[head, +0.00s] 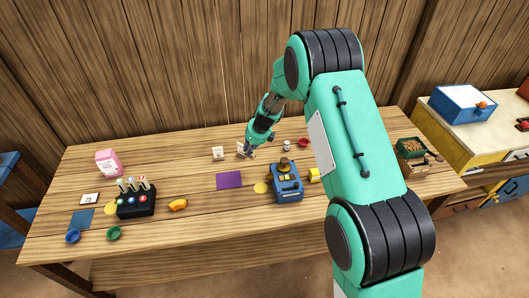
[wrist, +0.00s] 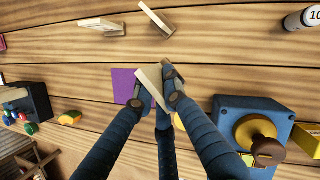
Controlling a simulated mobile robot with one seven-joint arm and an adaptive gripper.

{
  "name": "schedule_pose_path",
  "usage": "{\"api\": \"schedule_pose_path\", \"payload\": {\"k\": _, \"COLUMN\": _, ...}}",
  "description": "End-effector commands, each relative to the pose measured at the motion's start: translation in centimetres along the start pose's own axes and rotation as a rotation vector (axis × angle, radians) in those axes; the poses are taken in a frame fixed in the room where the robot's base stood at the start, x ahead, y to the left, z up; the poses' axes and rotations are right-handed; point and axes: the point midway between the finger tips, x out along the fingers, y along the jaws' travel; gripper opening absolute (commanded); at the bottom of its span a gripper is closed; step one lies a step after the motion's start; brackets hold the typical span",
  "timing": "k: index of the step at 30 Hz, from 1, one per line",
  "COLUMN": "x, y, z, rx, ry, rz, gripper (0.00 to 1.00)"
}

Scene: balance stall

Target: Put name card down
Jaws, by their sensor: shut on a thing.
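My gripper (wrist: 160,92) is shut on a thin, pale wooden-edged card (wrist: 151,83), seen nearly edge-on and tilted in the wrist view. I take it to be the name card; its face is hidden. In the head view my gripper (head: 247,150) is above the back middle of the table, largely hiding what it holds.
A blue device with a brown knob (head: 287,185) stands right of the mat. Bare wood surrounds the mat's left side.

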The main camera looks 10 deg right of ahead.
Motion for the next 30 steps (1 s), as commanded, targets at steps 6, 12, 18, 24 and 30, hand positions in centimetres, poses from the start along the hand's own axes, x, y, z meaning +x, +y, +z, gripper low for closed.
{"api": "schedule_pose_path", "payload": {"k": 6, "x": -0.2, "y": -6.8, "z": 1.4, "rx": 0.145, "ry": 0.0, "rz": -0.062, "gripper": 0.0}}
{"api": "schedule_pose_path", "payload": {"k": 12, "x": -0.3, "y": -11.0, "z": 1.8, "rx": 0.239, "ry": 0.001, "rz": -0.101, "gripper": 0.0}}
{"api": "schedule_pose_path", "payload": {"k": 18, "x": -0.3, "y": -12.7, "z": 2.0, "rx": 0.279, "ry": 0.001, "rz": -0.116, "gripper": 0.0}}
{"api": "schedule_pose_path", "payload": {"k": 24, "x": -0.3, "y": -12.9, "z": 2.0, "rx": 0.283, "ry": 0.001, "rz": -0.118, "gripper": 0.0}}
{"api": "schedule_pose_path", "payload": {"k": 30, "x": -0.2, "y": -12.9, "z": 2.0, "rx": 0.283, "ry": 0.001, "rz": -0.118, "gripper": 0.0}}
